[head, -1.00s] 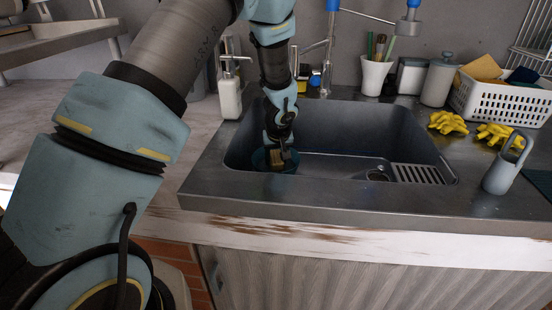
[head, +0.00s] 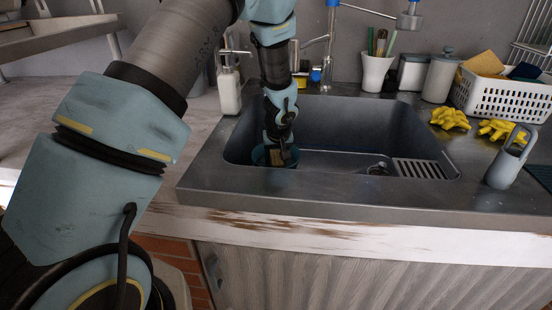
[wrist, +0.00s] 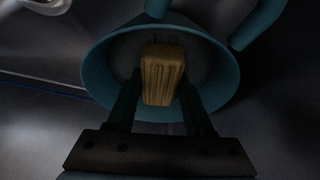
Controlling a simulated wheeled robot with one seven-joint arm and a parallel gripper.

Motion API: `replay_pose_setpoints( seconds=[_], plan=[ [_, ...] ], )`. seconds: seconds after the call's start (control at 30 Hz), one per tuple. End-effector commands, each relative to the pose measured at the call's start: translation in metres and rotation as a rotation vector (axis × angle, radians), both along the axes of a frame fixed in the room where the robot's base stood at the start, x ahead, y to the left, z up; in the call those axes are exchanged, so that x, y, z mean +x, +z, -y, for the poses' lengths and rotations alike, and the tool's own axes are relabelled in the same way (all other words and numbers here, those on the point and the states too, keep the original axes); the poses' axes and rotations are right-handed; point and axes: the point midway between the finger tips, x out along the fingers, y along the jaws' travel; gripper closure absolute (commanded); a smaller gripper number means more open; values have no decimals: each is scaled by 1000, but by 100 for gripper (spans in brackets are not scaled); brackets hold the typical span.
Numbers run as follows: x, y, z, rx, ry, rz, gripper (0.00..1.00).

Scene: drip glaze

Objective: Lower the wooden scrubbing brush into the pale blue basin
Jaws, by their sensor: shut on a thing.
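The wooden brush (wrist: 162,74) is a light tan block held between the two fingers of my gripper (wrist: 161,104). In the wrist view it overlaps the opening of the blue basin (wrist: 98,82), inside the rim's outline. I cannot tell whether it touches the basin's floor. In the head view my gripper (head: 280,157) points down at the left side of the sink, over the basin (head: 261,157), whose rim shows around it. My gripper hides most of the basin there.
The grey sink (head: 345,125) has free floor to the right, with a drain (head: 378,169) and a slotted rack area (head: 420,169). A soap dispenser (head: 229,92) stands behind left. Yellow gloves (head: 449,118), a white basket (head: 500,97) and a grey handled holder (head: 503,168) are on the right.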

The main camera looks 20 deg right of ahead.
Motion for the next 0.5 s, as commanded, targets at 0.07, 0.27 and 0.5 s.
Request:
replay_pose_setpoints(
  seconds=[0.07, 0.27, 0.5],
  plan=[
    [0, -2, 0, 0, 0, 0, 100],
    [0, -5, 0, 0, 0, 0, 100],
    [0, -8, 0, 0, -1, 0, 100]
  ],
)
